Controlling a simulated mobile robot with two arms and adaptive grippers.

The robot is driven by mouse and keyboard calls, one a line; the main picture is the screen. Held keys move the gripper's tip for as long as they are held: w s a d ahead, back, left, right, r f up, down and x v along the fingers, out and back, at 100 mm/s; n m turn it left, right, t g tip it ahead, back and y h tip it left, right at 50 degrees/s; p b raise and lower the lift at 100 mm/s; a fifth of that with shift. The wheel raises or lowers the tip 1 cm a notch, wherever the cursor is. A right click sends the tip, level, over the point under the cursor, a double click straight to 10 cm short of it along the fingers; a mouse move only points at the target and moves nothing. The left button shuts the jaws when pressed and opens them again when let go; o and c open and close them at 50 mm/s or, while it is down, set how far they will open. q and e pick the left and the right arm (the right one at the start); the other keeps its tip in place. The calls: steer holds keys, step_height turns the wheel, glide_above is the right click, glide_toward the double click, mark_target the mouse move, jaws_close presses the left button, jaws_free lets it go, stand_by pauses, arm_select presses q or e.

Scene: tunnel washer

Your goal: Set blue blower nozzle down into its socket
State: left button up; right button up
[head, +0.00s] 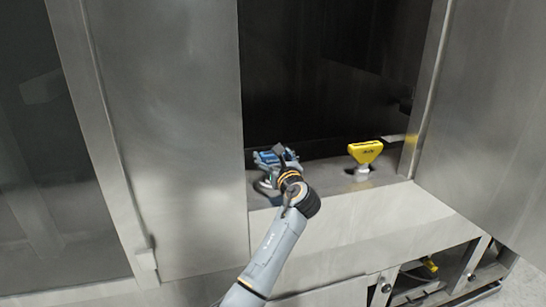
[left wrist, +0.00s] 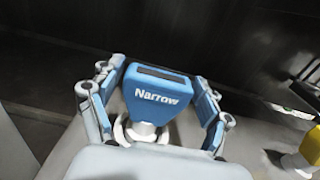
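The blue nozzle (left wrist: 157,92), marked "Narrow", is a wedge with a dark slot along its wide top and a white neck. It stands roughly upright, its neck going down into a pale ring-shaped socket (left wrist: 122,130), whose lower part is hidden. My left gripper (left wrist: 155,82) has its fingers spread on both sides of the nozzle, with a gap along the sides; whether a tip touches its upper corners is unclear. In the head view the left gripper (head: 276,158) is over the ledge and mostly covers the blue nozzle. My right gripper is not in view.
A yellow nozzle (head: 364,153) stands on the steel ledge (head: 325,174) to the right. Steel door panels (head: 170,140) flank the dark opening. Below the ledge an open compartment (head: 425,280) holds another yellow item. The ledge between the two nozzles is clear.

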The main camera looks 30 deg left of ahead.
arm_select(q)
steer(key=shift+o, duration=0.5)
steer(key=shift+d+f, duration=0.1)
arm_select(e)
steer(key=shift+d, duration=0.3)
arm_select(q)
steer(key=v, duration=1.2)
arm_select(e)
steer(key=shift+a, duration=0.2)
